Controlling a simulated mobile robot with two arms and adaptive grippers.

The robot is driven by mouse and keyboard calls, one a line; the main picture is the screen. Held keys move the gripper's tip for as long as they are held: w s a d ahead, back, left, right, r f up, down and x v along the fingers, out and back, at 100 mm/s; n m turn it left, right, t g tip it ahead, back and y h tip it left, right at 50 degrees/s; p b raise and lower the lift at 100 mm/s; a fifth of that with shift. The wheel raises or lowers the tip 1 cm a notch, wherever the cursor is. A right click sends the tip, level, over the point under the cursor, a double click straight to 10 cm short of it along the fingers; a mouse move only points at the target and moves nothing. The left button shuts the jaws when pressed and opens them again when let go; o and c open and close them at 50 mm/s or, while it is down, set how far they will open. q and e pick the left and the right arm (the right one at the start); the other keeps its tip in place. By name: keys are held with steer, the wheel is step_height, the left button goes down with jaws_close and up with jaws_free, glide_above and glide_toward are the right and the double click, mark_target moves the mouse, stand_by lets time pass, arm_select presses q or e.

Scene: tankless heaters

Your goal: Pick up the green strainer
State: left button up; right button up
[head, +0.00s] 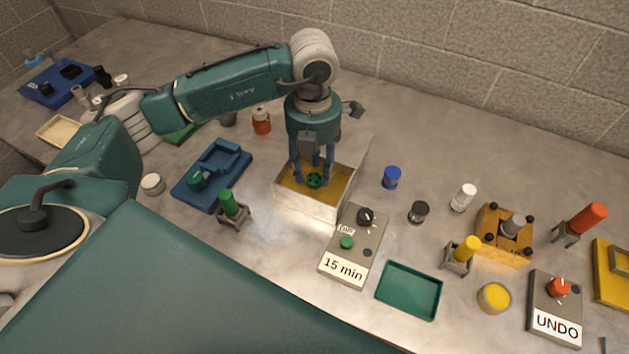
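A small dark green round piece with holes, which looks like the green strainer (315,181), is inside a pale open-topped box (309,205) with a yellow interior, near the middle of the head view. My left gripper (313,181) points down into this box. Its blue-grey fingers are spread, one on each side of the strainer. A gap shows between the left finger and the strainer; the right finger is very close to it, and contact cannot be told. My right gripper is not in view.
A control box labelled "15 min" (343,268) stands in front of the pale box. A green tray (410,291) lies to its right. A blue fixture (212,174) and a green-handled tool in a stand (230,205) are on the left. A blue-capped jar (391,177) is to the right.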

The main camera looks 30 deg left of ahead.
mark_target(315, 178)
arm_select(q)
step_height(315, 178, down, 4)
steer(key=shift+d+r+p, duration=0.1)
steer(key=shift+r+p, duration=0.1)
steer(key=shift+p, duration=0.45)
steer(key=shift+f, duration=0.25)
steer(key=c, duration=1)
steer(key=shift+o, duration=0.2)
steer(key=shift+w+r, duration=0.1)
steer(key=shift+r, duration=0.05)
